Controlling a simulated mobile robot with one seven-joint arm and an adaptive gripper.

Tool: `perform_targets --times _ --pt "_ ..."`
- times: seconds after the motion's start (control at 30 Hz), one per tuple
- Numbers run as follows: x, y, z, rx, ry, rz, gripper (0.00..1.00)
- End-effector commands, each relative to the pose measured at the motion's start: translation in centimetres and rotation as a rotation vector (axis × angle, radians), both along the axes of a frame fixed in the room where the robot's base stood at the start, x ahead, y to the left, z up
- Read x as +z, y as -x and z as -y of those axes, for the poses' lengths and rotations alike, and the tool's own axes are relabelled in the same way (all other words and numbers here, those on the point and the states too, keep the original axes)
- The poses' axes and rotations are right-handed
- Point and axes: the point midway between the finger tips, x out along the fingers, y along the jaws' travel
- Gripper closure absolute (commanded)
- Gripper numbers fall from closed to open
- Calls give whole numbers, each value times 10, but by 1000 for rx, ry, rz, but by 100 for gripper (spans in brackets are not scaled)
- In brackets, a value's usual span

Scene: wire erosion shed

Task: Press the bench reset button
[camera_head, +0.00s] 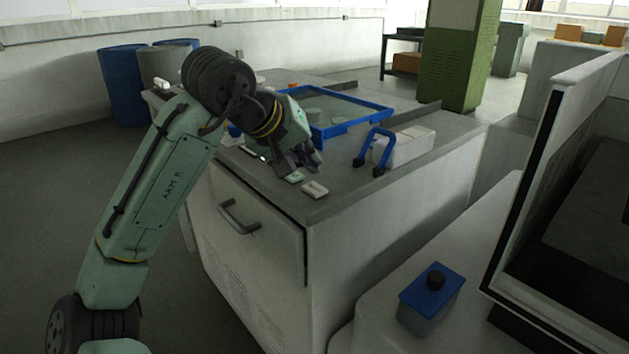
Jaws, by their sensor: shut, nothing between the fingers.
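My gripper (309,163) is shut and empty, held low over the near edge of the grey-topped bench (345,198). Just below and to the right of its fingertips, a small white block (314,189) lies near the bench's front corner. A smaller pale block (295,177) sits beside it, close under the fingers. I cannot tell whether the fingers touch either block, or whether one is the reset button.
A blue-rimmed tray (362,123) lies on the bench behind my gripper. A blue handle (374,147) stands by a white box (408,146) to the right. A large dark-framed machine (530,190) rises at far right. Blue barrels (122,85) stand at back left.

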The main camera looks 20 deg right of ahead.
Motion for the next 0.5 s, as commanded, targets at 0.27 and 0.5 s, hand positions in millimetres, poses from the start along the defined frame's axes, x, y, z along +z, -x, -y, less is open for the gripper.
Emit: perform_targets --times 0.27,0.5 --pt "33 0 0 -1 1 -1 100" --pt "34 0 0 0 0 0 100"
